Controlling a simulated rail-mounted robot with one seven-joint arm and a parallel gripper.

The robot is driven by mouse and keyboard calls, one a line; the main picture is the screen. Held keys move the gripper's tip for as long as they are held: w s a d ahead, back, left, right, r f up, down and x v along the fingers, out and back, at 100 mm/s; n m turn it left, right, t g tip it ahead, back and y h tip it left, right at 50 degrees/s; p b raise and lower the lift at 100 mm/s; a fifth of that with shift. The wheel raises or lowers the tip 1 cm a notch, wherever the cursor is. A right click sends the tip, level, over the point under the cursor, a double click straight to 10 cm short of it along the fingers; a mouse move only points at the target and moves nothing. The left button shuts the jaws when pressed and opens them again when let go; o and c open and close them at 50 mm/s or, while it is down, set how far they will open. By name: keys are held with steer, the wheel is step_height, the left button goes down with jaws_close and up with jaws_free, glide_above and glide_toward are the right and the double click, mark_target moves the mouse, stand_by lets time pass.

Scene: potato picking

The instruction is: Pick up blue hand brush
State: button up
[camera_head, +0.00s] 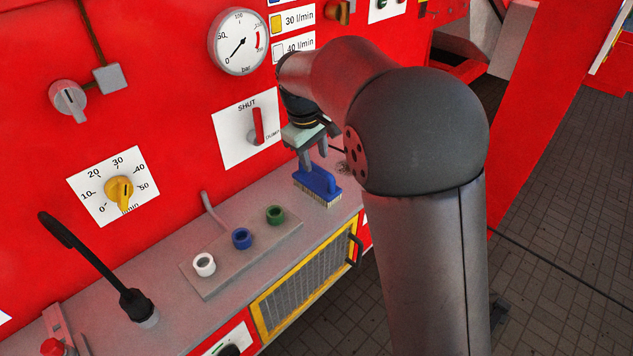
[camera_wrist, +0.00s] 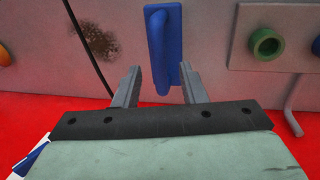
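The blue hand brush (camera_head: 318,180) stands bristles down on the grey shelf (camera_head: 185,290), near the red wall. In the wrist view its blue handle and back (camera_wrist: 163,45) show just beyond my fingertips, between the two fingers in the picture. My gripper (camera_head: 312,160) points down over the brush. In the wrist view the fingers of my gripper (camera_wrist: 160,70) are spread apart with a gap on each side of the brush. Contact with the brush is not visible. My arm covers part of the shelf behind the brush.
A plate with white (camera_head: 204,264), blue (camera_head: 242,238) and green (camera_head: 276,214) rings lies left of the brush. The red panel (camera_head: 170,130) with a gauge and knobs rises behind. A dark cable (camera_wrist: 88,50) runs beside the brush.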

mark_target(317, 167)
steer(key=shift+w+d+f+p, duration=0.1)
steer(key=shift+w+f+p, duration=0.15)
steer(key=shift+f, duration=0.65)
steer(key=shift+w+d+f+p, duration=0.1)
steer(key=shift+f+p, duration=0.15)
steer(key=shift+f, duration=0.6)
steer(key=shift+w+d+f+p, duration=0.1)
steer(key=shift+w+f+p, duration=0.15)
steer(key=shift+f, duration=0.65)
jaws_close()
